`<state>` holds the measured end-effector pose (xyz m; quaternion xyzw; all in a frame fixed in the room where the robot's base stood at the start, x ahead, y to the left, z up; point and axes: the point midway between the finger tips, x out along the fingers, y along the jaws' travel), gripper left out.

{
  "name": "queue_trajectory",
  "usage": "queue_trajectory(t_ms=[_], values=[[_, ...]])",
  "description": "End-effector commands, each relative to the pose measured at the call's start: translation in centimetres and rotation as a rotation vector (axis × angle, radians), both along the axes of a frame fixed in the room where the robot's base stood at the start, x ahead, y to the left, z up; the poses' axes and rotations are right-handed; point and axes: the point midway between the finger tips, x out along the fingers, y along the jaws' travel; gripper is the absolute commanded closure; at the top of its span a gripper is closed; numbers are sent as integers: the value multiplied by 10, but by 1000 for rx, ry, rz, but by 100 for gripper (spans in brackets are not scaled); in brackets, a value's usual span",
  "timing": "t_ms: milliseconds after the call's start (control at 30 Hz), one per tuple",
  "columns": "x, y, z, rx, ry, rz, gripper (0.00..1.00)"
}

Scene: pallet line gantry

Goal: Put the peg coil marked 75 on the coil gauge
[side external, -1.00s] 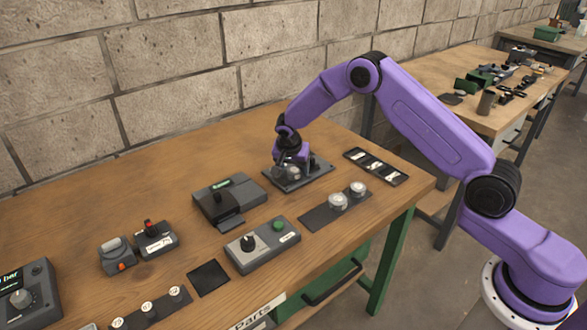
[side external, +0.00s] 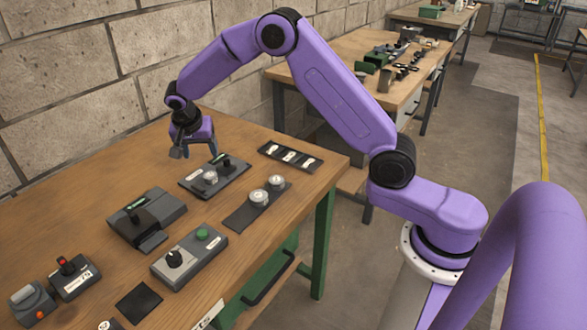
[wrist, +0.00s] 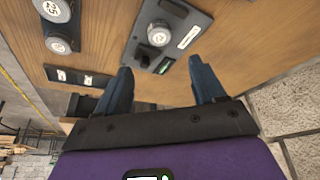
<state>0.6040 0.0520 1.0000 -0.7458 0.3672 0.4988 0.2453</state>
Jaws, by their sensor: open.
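The dark flat plate that looks like the coil gauge (side external: 238,179) lies on the bench, with a small green display and a black knob. A silver peg coil (side external: 210,177) stands on it. This coil shows in the wrist view (wrist: 158,37), but its mark is too small to read surely. My gripper (side external: 195,153) is open and empty, raised above the bench behind the plate and apart from the coil. Its two spread fingers show in the wrist view (wrist: 160,66). Two more silver coils, the nearer (side external: 259,198) and the farther (side external: 277,182), stand on a dark strip.
A black strip with several pale labels (side external: 290,157) lies near the right bench edge. A grey box with a green display (side external: 147,217) and a control box with a green button (side external: 190,255) stand in front. The back of the bench, at left, is bare.

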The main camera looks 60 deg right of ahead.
Motion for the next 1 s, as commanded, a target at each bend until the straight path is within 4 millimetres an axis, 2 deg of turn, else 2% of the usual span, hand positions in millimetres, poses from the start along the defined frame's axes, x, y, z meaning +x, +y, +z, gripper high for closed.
queue_trajectory(t_ms=[167,267,400,633,833,1000], values=[[-15,13,10,1,25,91,31],[-39,29,23,1,63,222,31],[-87,49,41,-2,129,452,31],[-175,66,64,-8,225,835,31],[-258,62,75,-16,300,1176,31],[-328,47,79,-24,353,1468,31]])
